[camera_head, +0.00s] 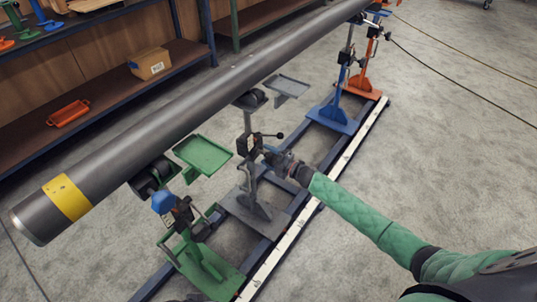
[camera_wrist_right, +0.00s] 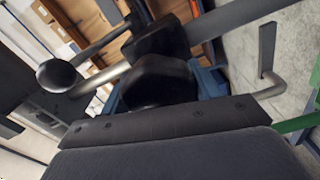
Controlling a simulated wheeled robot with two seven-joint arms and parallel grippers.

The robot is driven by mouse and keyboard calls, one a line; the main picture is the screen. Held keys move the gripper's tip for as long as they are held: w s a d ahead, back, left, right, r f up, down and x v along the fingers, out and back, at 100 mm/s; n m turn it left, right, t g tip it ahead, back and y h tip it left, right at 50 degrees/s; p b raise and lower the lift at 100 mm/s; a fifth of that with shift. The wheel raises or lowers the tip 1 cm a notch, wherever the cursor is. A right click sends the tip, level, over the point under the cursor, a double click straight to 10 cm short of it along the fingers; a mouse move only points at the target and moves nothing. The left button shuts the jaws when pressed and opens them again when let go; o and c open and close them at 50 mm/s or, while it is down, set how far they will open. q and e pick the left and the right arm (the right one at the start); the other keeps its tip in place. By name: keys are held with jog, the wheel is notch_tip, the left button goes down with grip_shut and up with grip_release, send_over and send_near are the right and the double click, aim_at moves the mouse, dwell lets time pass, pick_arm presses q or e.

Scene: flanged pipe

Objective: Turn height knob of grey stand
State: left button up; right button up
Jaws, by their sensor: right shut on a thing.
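The grey stand (camera_head: 254,207) stands in the middle of the rail frame, between the green and blue stands. My right gripper (camera_head: 268,155) is at its upright, at the height of the dark clamp block. The right gripper is shut on the black height knob, which shows in the right wrist view (camera_wrist_right: 158,78) just beyond the gripper's dark edge. The fingertips and their contact with the knob are mostly hidden. A lever with a black ball end (camera_wrist_right: 58,76) sticks out beside the knob. My left gripper is not in view.
A long grey pipe (camera_head: 190,120) with a yellow band runs above the stands. The green stand (camera_head: 205,262) is nearer, the blue stand (camera_head: 334,115) and orange stand (camera_head: 364,82) farther. A white-topped rail (camera_head: 300,222) passes under my right arm.

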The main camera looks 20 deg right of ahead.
jog(key=shift+r+m+p, duration=0.1)
jog(key=shift+m+p, duration=0.25)
jog(key=shift+m, duration=0.65)
jog(key=m+p, duration=0.1)
jog(key=m, duration=0.1)
jog(key=shift+d+m, duration=0.1)
jog(key=shift+m, duration=0.2)
jog(key=m+p, duration=0.1)
jog(key=m, duration=0.1)
jog(key=shift+m, duration=0.4)
jog(key=m, duration=0.2)
jog(key=shift+m, duration=0.3)
jog(key=m+p, duration=0.1)
jog(key=m, duration=0.2)
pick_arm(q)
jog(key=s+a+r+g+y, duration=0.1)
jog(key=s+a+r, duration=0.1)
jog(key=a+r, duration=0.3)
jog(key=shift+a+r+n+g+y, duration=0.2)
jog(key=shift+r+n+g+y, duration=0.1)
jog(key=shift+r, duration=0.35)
pick_arm(e)
jog(key=shift+m, duration=0.5)
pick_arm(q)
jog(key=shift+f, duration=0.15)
pick_arm(e)
jog(key=o, duration=1)
jog(key=shift+c, duration=0.2)
